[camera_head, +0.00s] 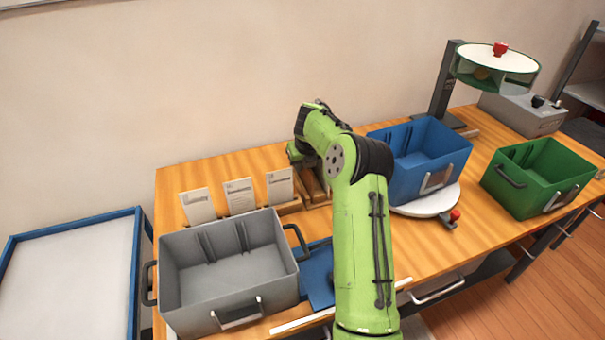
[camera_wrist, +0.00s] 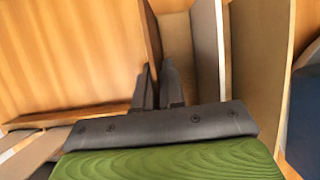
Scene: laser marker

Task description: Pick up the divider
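Several upright panels stand in a wooden rack (camera_head: 314,193) at the back of the table, partly behind my arm. In the wrist view a thin brown panel (camera_wrist: 152,38), which looks like a divider, runs down to between my gripper's fingertips. A light-edged panel (camera_wrist: 207,50) and a wide tan panel (camera_wrist: 258,55) stand to its right. My gripper (camera_wrist: 158,72) has its two dark fingers close together, one on each side of the brown panel's edge. I cannot tell whether they touch it. In the head view my arm hides the fingers.
A grey bin (camera_head: 272,250) stands at front left, before several white cards (camera_head: 240,196). A blue bin (camera_head: 440,183) sits on a white turntable (camera_head: 412,209). A green bin (camera_head: 528,205) is at right. A blue-edged white surface (camera_head: 75,280) is at far left.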

